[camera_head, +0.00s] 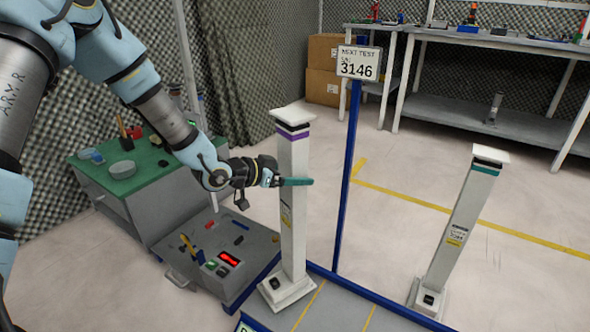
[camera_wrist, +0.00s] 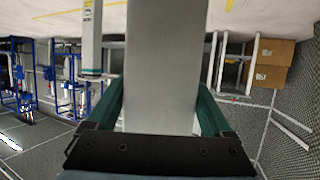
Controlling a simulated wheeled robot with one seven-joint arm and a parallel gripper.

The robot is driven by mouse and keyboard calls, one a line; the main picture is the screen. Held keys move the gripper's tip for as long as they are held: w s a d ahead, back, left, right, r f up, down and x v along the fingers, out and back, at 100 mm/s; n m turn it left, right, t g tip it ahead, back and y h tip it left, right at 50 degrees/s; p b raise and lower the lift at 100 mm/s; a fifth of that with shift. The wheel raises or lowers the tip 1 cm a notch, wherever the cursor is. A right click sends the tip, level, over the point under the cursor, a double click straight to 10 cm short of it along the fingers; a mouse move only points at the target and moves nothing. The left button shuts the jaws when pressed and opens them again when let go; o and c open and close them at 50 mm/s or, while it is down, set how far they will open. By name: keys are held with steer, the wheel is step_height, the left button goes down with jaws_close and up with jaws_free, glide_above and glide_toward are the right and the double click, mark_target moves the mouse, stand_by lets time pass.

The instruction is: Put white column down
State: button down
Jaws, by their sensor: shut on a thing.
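A white column (camera_head: 294,220) with a purple band and a square cap stands upright in the middle of the head view. My gripper (camera_head: 297,182) is shut around its upper shaft, with a green finger across the front. In the wrist view the grey-white shaft (camera_wrist: 163,60) runs between both green fingers (camera_wrist: 158,100). The column's base is at the blue-edged grey platform (camera_head: 330,307), beside the low grey cart; I cannot tell whether it touches the platform. A second white column (camera_head: 462,220) with a teal band stands apart on the right.
A blue post bears a sign (camera_head: 358,63) reading "NEXT TEST 3146", close right of the held column. A grey cart (camera_head: 215,250) with tools and a green-topped bench (camera_head: 130,175) stand left. Shelving (camera_head: 470,90) and cardboard boxes (camera_head: 325,70) are behind. Yellow-lined floor is open between the columns and shelving.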

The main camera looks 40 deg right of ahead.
steer(key=shift+d+f, duration=0.1)
steer(key=shift+f, duration=0.85)
jaws_free()
steer(key=shift+f, duration=0.25)
